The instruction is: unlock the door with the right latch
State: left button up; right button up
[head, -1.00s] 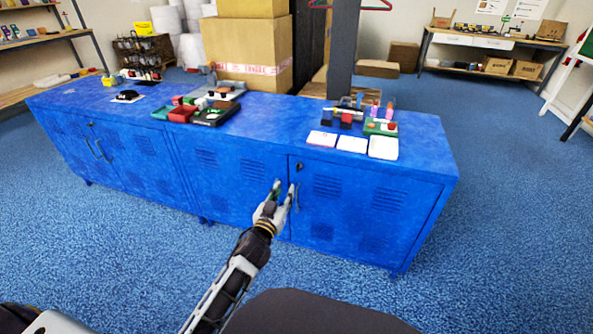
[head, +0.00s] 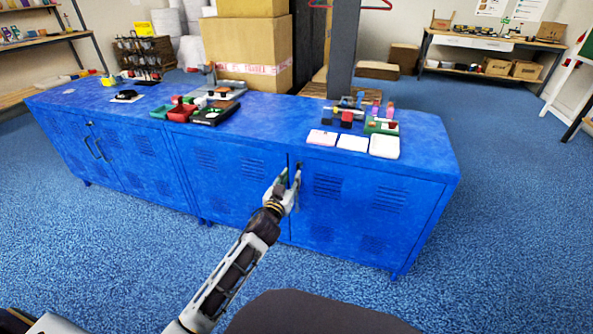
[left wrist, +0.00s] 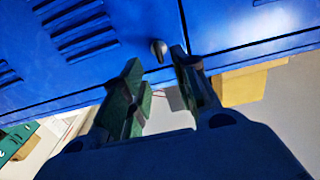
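The blue cabinet (head: 415,205) on the right has double doors, with a small dark latch (head: 299,165) near the top of their seam. In the left wrist view the latch (left wrist: 158,49) is a small grey knob on the blue door front (left wrist: 110,45). My left gripper (head: 290,174) is at the seam, just below the latch. In the left wrist view its dark fingers (left wrist: 157,64) are apart and empty, with the latch showing in the gap between the tips. I cannot tell whether they touch it. The gripper hides the door handles. My right gripper is not in view.
A second blue cabinet (head: 75,140) adjoins on the left. Large cartons (head: 250,50) and a grey post (head: 343,45) stand behind. The blue floor (head: 510,230) is clear at the right.

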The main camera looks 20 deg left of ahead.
aim_at(297, 167)
pick_arm(q)
jog(key=shift+w+d+b, duration=0.1)
jog(key=shift+w+b, duration=0.75)
jog(key=shift+w, duration=2.35)
grip_shut()
